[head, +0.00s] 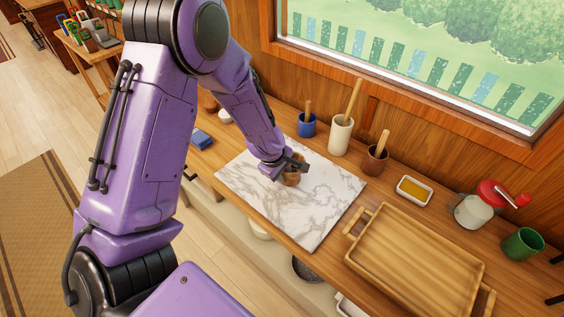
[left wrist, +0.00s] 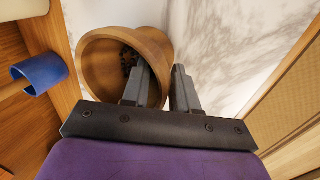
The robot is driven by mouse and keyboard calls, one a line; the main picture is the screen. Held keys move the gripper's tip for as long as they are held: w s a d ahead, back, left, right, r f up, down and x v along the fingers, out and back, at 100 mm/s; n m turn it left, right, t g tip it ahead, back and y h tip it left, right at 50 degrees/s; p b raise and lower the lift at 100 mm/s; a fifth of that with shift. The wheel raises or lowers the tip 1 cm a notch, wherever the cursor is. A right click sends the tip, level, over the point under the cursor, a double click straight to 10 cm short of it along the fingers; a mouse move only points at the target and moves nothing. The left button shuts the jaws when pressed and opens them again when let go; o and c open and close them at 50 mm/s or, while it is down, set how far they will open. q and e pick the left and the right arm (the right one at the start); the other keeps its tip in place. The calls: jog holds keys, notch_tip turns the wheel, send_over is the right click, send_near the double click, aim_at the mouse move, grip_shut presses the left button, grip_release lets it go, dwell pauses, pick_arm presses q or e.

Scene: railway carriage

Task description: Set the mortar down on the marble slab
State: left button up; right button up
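The mortar (head: 292,178) is a brown wooden bowl with dark bits inside, seen over the middle of the white, grey-veined marble slab (head: 325,205). It also shows in the left wrist view (left wrist: 98,68), with the slab (left wrist: 225,45) behind it. My left gripper (head: 297,163) is at the mortar's rim. In the left wrist view one finger of the gripper (left wrist: 160,85) is inside the bowl and the other is outside, with the wall between them. Whether the mortar's base touches the slab is hidden. My right gripper is not in view.
Behind the slab stand a blue pot (head: 306,126), a white pot (head: 341,135) and a brown pot (head: 375,158), each with a wooden handle. A wooden tray (head: 400,290) lies to the right, near a dish (head: 413,190), a red-lidded jar (head: 474,208) and a green mug (head: 522,244).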

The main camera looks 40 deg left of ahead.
pick_arm(q)
jog(key=shift+o, duration=0.9)
jog(key=shift+s+r, duration=0.1)
jog(key=v, duration=1)
jog(key=shift+r, duration=0.2)
grip_shut()
dwell(0.7)
